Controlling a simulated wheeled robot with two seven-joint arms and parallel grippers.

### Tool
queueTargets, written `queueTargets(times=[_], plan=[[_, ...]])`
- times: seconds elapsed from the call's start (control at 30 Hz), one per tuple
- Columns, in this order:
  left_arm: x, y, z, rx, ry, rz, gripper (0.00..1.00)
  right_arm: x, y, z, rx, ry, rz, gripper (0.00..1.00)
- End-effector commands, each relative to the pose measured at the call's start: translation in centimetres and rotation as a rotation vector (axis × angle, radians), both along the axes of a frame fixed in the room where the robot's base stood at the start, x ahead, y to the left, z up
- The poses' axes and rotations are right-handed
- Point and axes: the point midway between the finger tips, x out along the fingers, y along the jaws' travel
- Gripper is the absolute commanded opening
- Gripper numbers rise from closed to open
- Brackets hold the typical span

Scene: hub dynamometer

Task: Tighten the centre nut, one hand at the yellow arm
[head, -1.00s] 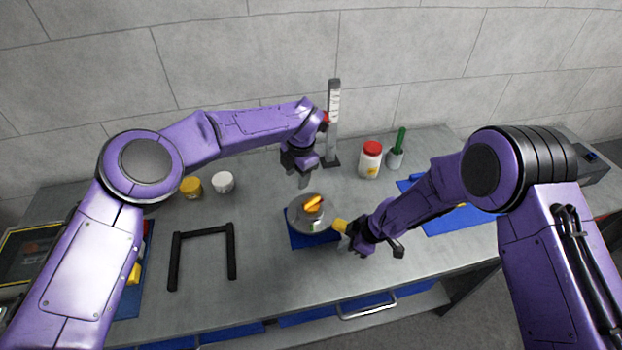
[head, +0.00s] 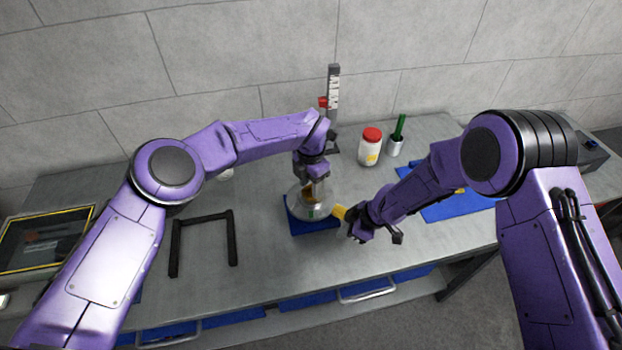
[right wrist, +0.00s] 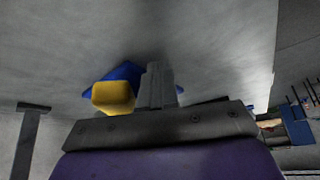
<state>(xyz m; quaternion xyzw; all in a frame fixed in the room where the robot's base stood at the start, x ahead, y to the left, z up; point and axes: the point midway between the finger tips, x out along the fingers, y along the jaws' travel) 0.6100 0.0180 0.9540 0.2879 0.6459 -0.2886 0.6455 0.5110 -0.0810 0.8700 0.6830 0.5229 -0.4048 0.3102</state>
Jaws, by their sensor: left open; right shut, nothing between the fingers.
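My left gripper (head: 313,188) is open and points down over the hub's centre. The orange-yellow centre piece there is mostly hidden behind its fingers, so I cannot tell whether they touch it. The yellow arm (head: 339,212) sticks out at the hub's right side. My right gripper (head: 346,231) is shut and empty close beside the yellow arm's end. In the right wrist view its closed fingers (right wrist: 157,86) stand just right of the yellow end (right wrist: 113,98).
A black U-shaped frame (head: 203,218) lies left of the hub. An upright scale (head: 333,92) stands behind. A red-lidded jar (head: 370,150) and a green-handled tool in a cup (head: 396,143) stand back right. A blue mat (head: 462,215) lies right. The bench front is clear.

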Motion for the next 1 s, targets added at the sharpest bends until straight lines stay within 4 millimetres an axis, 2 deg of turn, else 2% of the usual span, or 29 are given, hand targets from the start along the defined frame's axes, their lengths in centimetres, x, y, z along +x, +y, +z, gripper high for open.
queueTargets(times=[0.17, 0.27, 0.3, 0.33, 0.47, 0.57, 1.0], plan=[[0.01, -0.01, 0.0, 0.001, -0.001, 0.0, 0.47, 0.0, 0.0, 0.0, 0.0, 0.0, 0.0, 0.0], [0.01, -0.01, 0.01, 0.001, -0.001, 0.0, 0.17, 0.0, 0.0, 0.0, 0.0, 0.0, 0.0, 0.0], [0.01, -0.01, 0.01, 0.001, -0.001, 0.0, 0.04, 0.0, 0.0, 0.0, 0.0, 0.0, 0.0, 0.0], [0.01, -0.01, 0.02, 0.001, -0.001, 0.0, 0.0, 0.0, 0.0, 0.0, 0.0, 0.0, 0.0, 0.0], [0.0, 0.0, 0.02, 0.0, 0.0, -0.004, 0.0, 0.0, 0.0, 0.0, 0.0, 0.0, 0.0, 0.0], [-0.01, 0.02, 0.0, 0.0, 0.0, -0.106, 0.0, 0.0, 0.0, 0.0, 0.0, 0.0, 0.0, 0.0], [-0.03, 0.02, 0.02, -0.001, -0.001, -1.085, 0.0, 0.02, -0.03, 0.01, 0.0, -0.001, 0.0, 0.0]])
